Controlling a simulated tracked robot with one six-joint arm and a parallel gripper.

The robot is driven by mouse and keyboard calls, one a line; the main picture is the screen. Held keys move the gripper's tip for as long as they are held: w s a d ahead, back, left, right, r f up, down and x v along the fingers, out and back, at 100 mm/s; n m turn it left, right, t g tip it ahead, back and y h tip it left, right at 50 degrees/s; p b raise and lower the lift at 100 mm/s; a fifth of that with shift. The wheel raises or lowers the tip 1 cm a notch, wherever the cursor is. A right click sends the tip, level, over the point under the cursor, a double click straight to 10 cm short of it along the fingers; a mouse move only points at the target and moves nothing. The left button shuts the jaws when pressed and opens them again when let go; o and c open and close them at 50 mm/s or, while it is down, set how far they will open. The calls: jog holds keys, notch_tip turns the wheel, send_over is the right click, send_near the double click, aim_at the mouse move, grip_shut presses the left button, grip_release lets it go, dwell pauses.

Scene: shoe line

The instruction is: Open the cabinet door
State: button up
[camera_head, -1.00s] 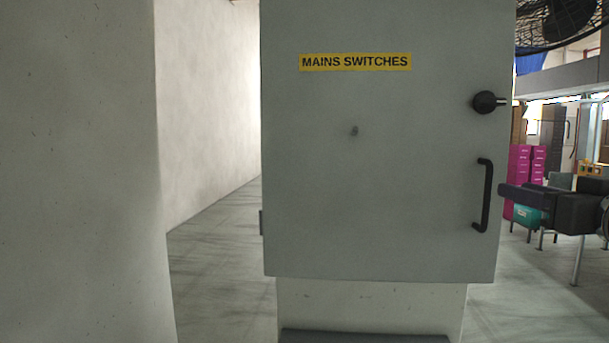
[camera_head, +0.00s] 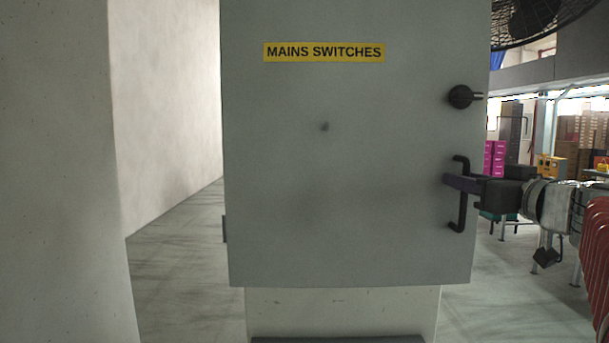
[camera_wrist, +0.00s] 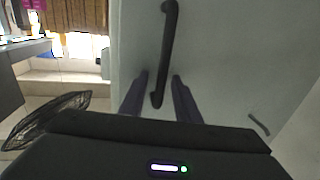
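The grey cabinet door (camera_head: 340,190) with a yellow "MAINS SWITCHES" label looks shut in the head view. Its black vertical bar handle (camera_head: 462,215) is near the right edge, below a black round knob (camera_head: 460,97). My gripper (camera_head: 459,190) reaches in from the right at the handle's upper half. In the wrist view, my gripper's fingers (camera_wrist: 160,78) are spread, one on each side of the handle (camera_wrist: 167,45), with gaps showing between finger and bar. Nothing is gripped. The lower front of the wrist view is covered by my gripper's body.
A pale wall (camera_head: 60,170) stands close at the left, with a floor gap (camera_head: 175,270) between it and the cabinet. A black fan (camera_head: 525,20) hangs at the upper right. Pink drawers (camera_head: 494,158) and tables stand behind my arm at the right.

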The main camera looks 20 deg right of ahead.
jog(key=shift+c, duration=0.2)
grip_shut()
